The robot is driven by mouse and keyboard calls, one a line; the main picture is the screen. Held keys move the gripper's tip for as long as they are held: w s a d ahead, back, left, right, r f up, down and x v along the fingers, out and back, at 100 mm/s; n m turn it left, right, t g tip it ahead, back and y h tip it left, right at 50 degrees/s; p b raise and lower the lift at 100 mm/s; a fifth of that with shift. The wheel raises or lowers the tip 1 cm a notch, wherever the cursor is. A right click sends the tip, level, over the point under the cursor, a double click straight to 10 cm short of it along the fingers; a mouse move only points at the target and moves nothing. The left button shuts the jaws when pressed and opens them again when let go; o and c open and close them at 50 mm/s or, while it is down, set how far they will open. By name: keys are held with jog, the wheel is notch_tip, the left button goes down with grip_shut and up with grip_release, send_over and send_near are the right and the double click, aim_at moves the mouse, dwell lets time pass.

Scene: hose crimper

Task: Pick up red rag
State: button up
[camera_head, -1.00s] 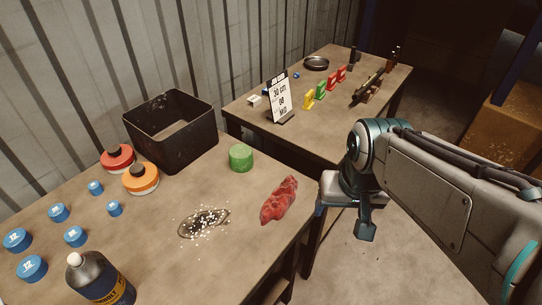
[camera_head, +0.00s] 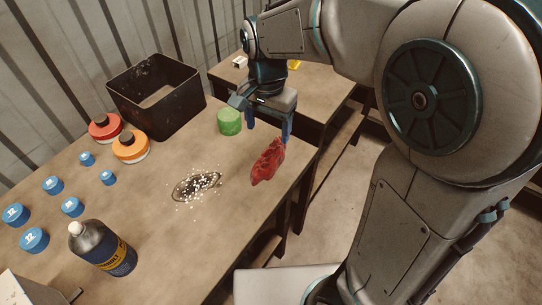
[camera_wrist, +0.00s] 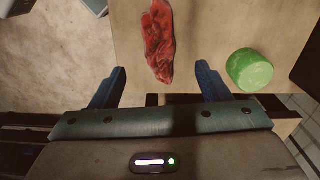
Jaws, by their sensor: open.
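The red rag (camera_head: 268,162) lies crumpled on the near table, close to its right edge. In the wrist view the rag (camera_wrist: 157,40) stretches away lengthwise, ahead of the gap between my fingers. My gripper (camera_head: 269,124) is above the table at the rag's far end, fingers pointing down. In the wrist view my gripper (camera_wrist: 160,80) has its two blue fingers wide apart, one on each side of the rag's near end. Nothing is held. Whether the fingertips are level with the rag is hard to tell.
A green cylinder (camera_head: 229,121) stands just left of my gripper. A black open bin (camera_head: 157,100), red and orange round containers, several blue caps and a bottle (camera_head: 103,248) stand further left. A dark patch with white bits (camera_head: 196,186) lies left of the rag.

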send_over(270, 151)
jog(key=f, duration=0.4)
jog(key=shift+s+a, duration=0.25)
jog(key=f, duration=0.5)
jog(key=shift+w+d+f, duration=0.2)
jog(key=shift+d+f, duration=0.1)
jog(key=shift+f, duration=0.05)
jog(key=c, duration=1.1)
